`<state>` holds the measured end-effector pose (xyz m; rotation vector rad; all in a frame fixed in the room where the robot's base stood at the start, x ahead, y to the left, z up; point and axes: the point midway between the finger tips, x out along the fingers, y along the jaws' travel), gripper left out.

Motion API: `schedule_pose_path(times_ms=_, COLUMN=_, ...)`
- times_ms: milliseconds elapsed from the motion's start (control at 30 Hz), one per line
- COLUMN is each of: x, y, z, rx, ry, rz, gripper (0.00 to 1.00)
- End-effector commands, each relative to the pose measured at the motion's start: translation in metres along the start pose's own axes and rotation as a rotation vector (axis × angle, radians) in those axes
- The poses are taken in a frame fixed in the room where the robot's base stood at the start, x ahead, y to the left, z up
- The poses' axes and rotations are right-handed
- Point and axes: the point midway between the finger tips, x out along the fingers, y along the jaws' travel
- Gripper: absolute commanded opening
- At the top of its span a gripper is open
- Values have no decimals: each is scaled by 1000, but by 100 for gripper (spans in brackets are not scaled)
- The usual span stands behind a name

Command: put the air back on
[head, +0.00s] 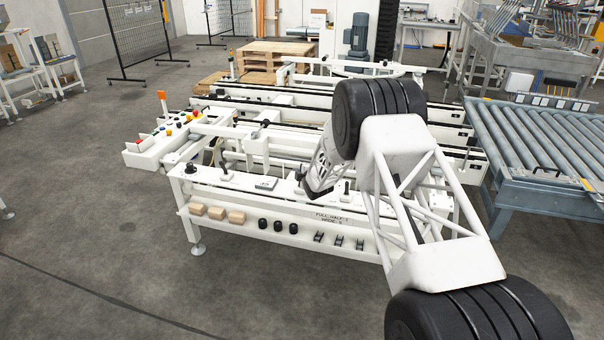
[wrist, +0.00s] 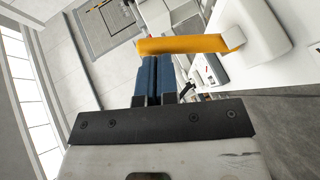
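In the wrist view a long yellow-orange lever (wrist: 185,44) reaches out from a rounded white body (wrist: 262,32). My gripper (wrist: 153,60) has two blue fingers close together with only a thin dark line between them, and nothing shows held in them. Their tips lie right at the lever's lower edge near its free end; I cannot tell if they touch it. In the head view my arm reaches over the white machine frame (head: 262,197), and its own bulk hides the fingers. I cannot make out this lever in the head view.
A panel with coloured buttons (head: 168,133) is at the machine's left end, with an orange piece (head: 161,94) upright behind it. Small boxes (head: 216,213) and black cylinders (head: 278,226) sit on the front shelf. A roller conveyor (head: 540,140) stands right. The floor at front left is clear.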

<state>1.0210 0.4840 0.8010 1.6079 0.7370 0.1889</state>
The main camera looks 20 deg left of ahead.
Motion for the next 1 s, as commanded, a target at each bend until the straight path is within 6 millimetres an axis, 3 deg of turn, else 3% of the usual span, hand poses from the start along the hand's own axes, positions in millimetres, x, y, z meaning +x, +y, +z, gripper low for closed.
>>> schedule_pose_path(times_ms=467, x=-14, y=4, z=-14, rx=-1, ry=1, rz=3, gripper=0)
schedule_pose_path(times_ms=667, x=-29, y=5, z=-29, rx=0, ry=1, rz=1, gripper=0)
schedule_pose_path(times_ms=1000, x=-65, y=7, z=-28, rx=0, ry=-1, rz=0, gripper=0)
